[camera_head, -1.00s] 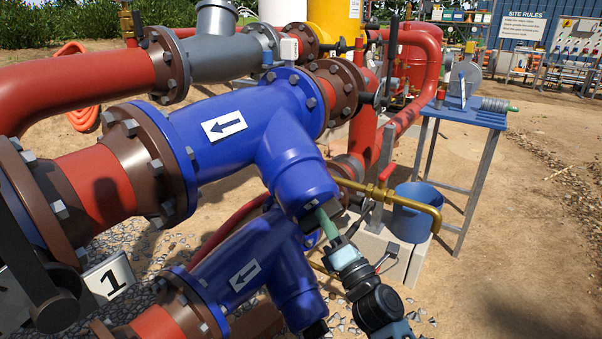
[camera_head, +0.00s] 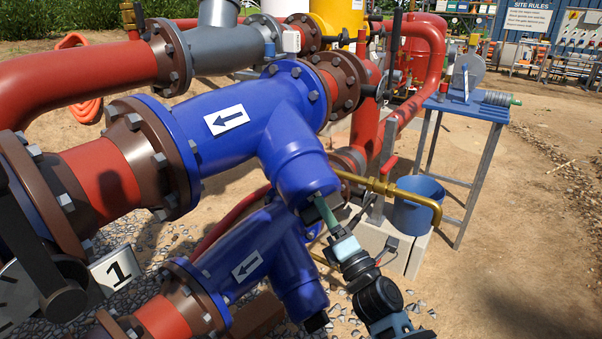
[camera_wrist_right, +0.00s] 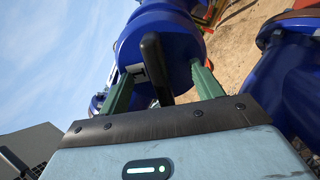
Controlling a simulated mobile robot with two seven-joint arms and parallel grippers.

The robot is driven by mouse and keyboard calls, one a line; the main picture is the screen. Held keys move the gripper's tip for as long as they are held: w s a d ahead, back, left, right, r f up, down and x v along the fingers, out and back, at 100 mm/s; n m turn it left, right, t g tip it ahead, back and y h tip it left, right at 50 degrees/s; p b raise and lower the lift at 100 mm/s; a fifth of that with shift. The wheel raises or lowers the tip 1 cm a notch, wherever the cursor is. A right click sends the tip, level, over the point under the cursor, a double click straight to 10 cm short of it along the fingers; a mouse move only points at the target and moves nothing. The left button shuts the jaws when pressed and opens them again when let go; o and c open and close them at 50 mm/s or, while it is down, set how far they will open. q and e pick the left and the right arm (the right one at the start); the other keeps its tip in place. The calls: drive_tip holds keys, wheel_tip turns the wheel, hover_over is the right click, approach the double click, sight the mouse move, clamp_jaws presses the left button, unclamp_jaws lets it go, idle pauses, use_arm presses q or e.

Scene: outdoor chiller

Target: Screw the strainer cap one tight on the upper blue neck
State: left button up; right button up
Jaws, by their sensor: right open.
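The upper blue neck (camera_head: 300,178) slants down to the right from the upper blue pipe body. It also shows in the right wrist view (camera_wrist_right: 185,35). At its lower end is a dark cap part (camera_head: 311,213), largely hidden in the head view by my right gripper (camera_head: 323,208). In the right wrist view a black bar (camera_wrist_right: 152,62) sticks out from the neck's end towards me. My right gripper's green fingers stand apart, one on each side of the bar, with visible gaps. My left gripper is not in view.
A lower blue neck (camera_head: 300,285) with a dark end hangs just below. A brass pipe (camera_head: 405,192) and a blue bucket (camera_head: 412,212) are close on the right. A blue stand (camera_head: 470,105) is farther back. Open sandy ground lies to the right.

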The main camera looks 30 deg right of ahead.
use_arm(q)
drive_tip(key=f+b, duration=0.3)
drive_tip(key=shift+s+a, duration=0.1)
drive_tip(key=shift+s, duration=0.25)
use_arm(e)
drive_tip(key=d+v, duration=0.1)
drive_tip(key=v, duration=1.1)
drive_tip(key=shift+a, duration=0.45)
